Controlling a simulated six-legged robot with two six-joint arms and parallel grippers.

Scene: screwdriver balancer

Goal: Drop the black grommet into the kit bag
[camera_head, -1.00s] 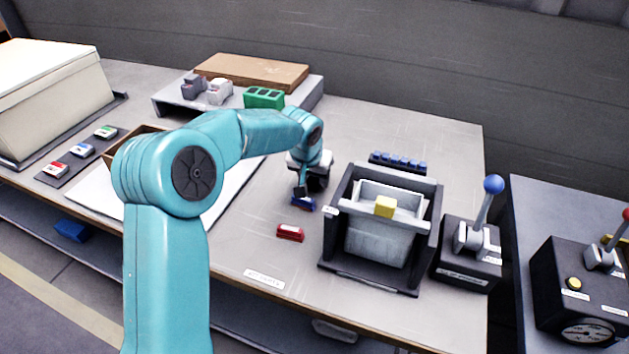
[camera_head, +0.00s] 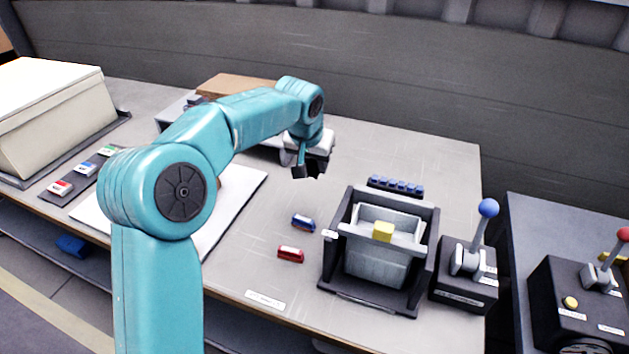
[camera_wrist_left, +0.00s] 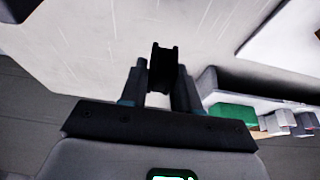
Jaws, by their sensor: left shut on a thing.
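My left gripper (camera_head: 308,172) hangs above the table, left of and behind the kit bag. In the left wrist view its two fingers (camera_wrist_left: 160,88) are shut on the black grommet (camera_wrist_left: 163,66), a dark spool-like piece with a notched end. In the head view the grommet is hard to tell from the dark fingers. The kit bag (camera_head: 376,264) is pale grey and stands open at the top inside a dark frame (camera_head: 331,262). A yellow block (camera_head: 383,231) shows at its mouth. My right gripper is not in view.
A blue piece (camera_head: 303,222) and a red piece (camera_head: 290,254) lie on the table left of the frame. A blue row of pegs (camera_head: 396,186) lies behind it. A blue-knobbed lever box (camera_head: 467,272) stands to its right. The table's back right is clear.

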